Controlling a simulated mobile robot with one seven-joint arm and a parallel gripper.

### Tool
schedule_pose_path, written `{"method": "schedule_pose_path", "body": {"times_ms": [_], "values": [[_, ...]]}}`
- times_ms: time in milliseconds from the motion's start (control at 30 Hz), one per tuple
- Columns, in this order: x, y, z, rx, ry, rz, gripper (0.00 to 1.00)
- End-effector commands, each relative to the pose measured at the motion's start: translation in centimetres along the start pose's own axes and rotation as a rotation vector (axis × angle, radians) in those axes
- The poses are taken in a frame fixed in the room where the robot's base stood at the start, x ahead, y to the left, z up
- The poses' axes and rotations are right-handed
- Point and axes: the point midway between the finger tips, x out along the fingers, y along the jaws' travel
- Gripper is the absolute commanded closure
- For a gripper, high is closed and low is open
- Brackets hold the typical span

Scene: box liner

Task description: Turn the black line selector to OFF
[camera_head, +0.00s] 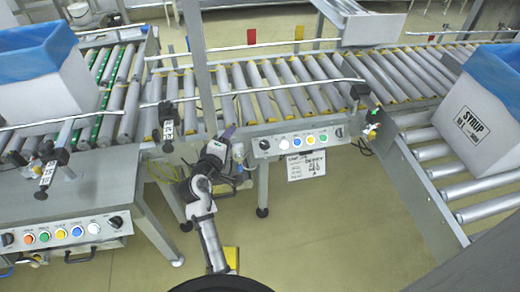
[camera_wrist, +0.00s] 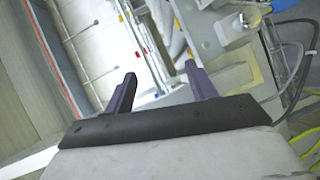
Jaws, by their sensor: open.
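Black rotary knobs sit on two button panels in the head view. The middle panel (camera_head: 300,143) has a black knob at its right end (camera_head: 339,132) and a dark round one at its left end (camera_head: 264,145). The left panel (camera_head: 65,234) has a black knob at its right end (camera_head: 115,221) and another at its left end. The lettering is too small to tell which is the line selector or where it points. My gripper (camera_head: 229,131) is left of the middle panel, apart from it. In the wrist view my gripper (camera_wrist: 160,82) is open, with nothing between its fingers.
Roller conveyors (camera_head: 290,90) run behind the panels. A blue-lined box (camera_head: 45,75) stands at the left, and a SYRUP carton (camera_head: 480,115) with blue liner at the right. A paper sign (camera_head: 307,166) hangs under the middle panel. Floor (camera_head: 330,230) in front of it is clear.

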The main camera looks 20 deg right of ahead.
Motion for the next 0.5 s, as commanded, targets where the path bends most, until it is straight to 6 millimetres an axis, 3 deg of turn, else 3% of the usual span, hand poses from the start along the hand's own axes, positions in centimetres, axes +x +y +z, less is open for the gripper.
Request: {"method": "schedule_pose_path", "body": {"times_ms": [33, 100, 300, 500], "values": [[0.2, -2.3, 1.9, -0.174, -0.048, 0.014, 0.44], [0.1, -4.6, 4.0, -0.431, -0.102, 0.044, 0.44], [-1.0, -9.6, 7.4, -1.009, -0.179, 0.093, 0.44], [-1.4, -11.3, 8.3, -1.233, -0.197, 0.113, 0.44]]}}
